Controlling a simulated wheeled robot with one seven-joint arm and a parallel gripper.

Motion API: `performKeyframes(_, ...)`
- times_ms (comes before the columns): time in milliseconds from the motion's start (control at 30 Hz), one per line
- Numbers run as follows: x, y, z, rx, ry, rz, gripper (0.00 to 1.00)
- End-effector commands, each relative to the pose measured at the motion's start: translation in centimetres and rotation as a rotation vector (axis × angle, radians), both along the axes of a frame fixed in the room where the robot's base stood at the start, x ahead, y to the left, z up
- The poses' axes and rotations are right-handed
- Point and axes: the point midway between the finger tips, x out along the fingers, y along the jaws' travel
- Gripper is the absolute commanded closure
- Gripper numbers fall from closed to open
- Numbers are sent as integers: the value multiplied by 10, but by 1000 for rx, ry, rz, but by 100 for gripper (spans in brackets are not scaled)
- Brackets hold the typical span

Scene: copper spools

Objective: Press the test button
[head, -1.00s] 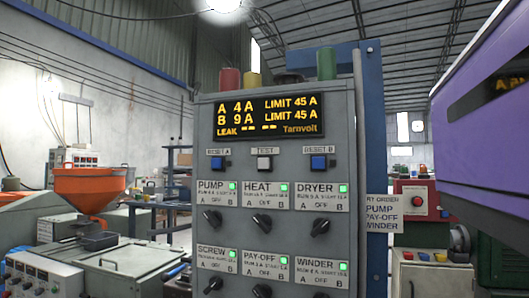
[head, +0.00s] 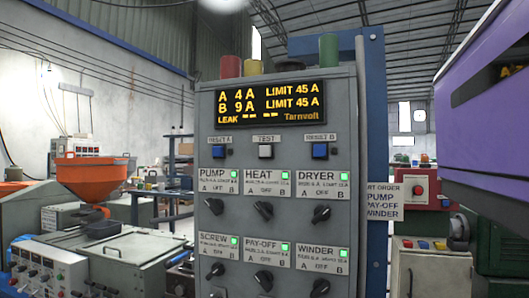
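The display (head: 269,104) above reads A 4 A and B 9 A, each with limit 45 A, and LEAK with dashes. My gripper is not in view, and nothing covers the test button.
Rotary knobs (head: 265,210) stick out below the buttons, with lit green lamps. A purple machine (head: 485,110) juts in at the right. An orange hopper (head: 92,176) and a machine with a control box (head: 45,270) stand at the left.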

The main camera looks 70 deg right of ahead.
Motion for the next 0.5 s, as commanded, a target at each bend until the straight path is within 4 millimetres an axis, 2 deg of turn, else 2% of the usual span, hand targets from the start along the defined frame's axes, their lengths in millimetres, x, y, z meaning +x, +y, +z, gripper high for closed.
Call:
performKeyframes(33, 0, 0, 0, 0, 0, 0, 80)
performKeyframes(133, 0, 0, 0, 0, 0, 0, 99)
performKeyframes(500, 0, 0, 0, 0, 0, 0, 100)
